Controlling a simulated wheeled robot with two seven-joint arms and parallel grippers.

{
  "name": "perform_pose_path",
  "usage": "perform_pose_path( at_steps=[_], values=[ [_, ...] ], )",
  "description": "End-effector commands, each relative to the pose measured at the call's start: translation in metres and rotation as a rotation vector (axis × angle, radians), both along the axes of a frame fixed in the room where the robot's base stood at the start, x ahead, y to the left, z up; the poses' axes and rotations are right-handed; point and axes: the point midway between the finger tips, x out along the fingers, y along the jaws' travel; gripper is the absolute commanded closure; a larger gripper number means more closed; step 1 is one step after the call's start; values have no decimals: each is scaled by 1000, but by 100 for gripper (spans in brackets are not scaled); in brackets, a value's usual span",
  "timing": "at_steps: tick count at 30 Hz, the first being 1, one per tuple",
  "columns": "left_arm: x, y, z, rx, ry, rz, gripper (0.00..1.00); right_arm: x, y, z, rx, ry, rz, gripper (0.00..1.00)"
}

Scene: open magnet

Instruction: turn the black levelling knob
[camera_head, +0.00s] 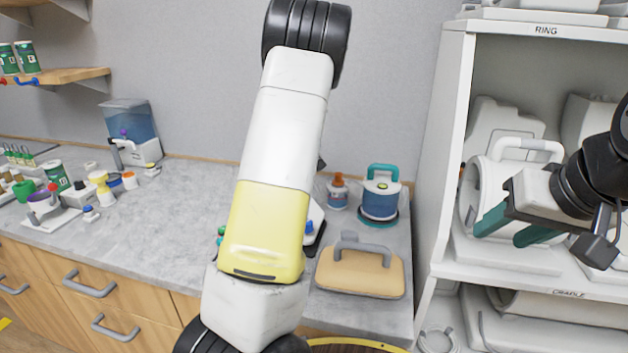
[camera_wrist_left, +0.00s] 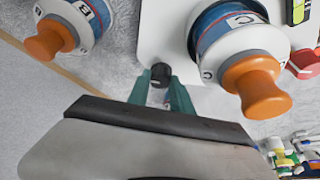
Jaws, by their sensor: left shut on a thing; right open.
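The black levelling knob (camera_wrist_left: 160,73) shows in the left wrist view at the edge of a white base plate (camera_wrist_left: 165,32). My left gripper (camera_wrist_left: 160,88) has its teal fingers on either side of the knob and is shut on it. In the head view my left arm covers the middle, and its gripper and the knob are hidden behind it. My right gripper (camera_head: 510,228) is open and empty in front of the white shelf unit at the right.
In the left wrist view, orange-topped containers marked C (camera_wrist_left: 235,45) and B (camera_wrist_left: 70,28) stand close to the left gripper. In the head view, a wooden-topped board (camera_head: 360,272) and a teal-handled pot (camera_head: 380,197) stand on the counter right of my arm. The shelf unit (camera_head: 452,150) borders the right.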

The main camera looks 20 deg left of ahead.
Motion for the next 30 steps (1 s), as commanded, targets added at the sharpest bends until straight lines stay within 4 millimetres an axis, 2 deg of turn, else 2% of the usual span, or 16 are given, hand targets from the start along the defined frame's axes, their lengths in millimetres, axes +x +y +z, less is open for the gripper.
perform_pose_path(
  at_steps=[17, 18, 20, 21, 30],
  values=[
    [0, 0, 0, -1, 1, 38, 100, 0, 0, 0, 0, 0, 0, 52],
    [0, 0, 0, -1, 1, 37, 66, 0, 0, 0, 0, 0, 0, 52],
    [0, 0, 0, -1, 1, 37, 54, 0, 0, 0, 0, 0, 0, 52],
    [0, 0, 0, -1, 1, 37, 52, 0, 0, 0, 0, 0, 0, 52],
    [0, -1, 1, -2, 0, 36, 52, 0, 0, 0, 0, 0, 0, 52]
  ],
)
